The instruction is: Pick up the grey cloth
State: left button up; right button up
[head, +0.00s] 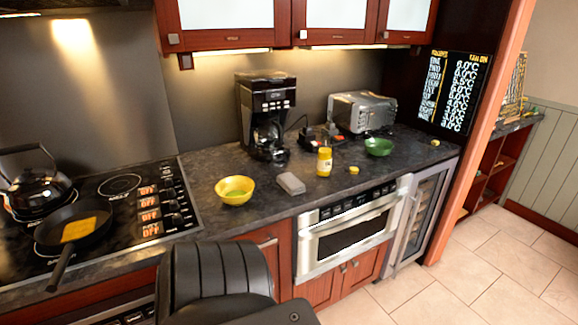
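A small grey folded cloth (291,183) lies on the dark countertop, near its front edge. It is between a yellow bowl (235,197) on its left and a yellow jar (324,168) on its right, apart from both. Neither of my grippers shows in the head view. A black ribbed part, apparently of my own arm or body, fills the bottom middle, in front of the cabinets and below the cloth. Nothing covers the cloth.
A coffee maker (266,105) stands behind the cloth. A toaster (361,112) and green bowl (378,147) are to the right. A microwave drawer (350,232) is shut below the counter. A stove with a pan (74,226) and kettle (38,188) is left.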

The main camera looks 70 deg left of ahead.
aim_at(294, 186)
jog(key=u, duration=0.65)
jog(key=i, duration=0.9)
jog(key=u, duration=0.75)
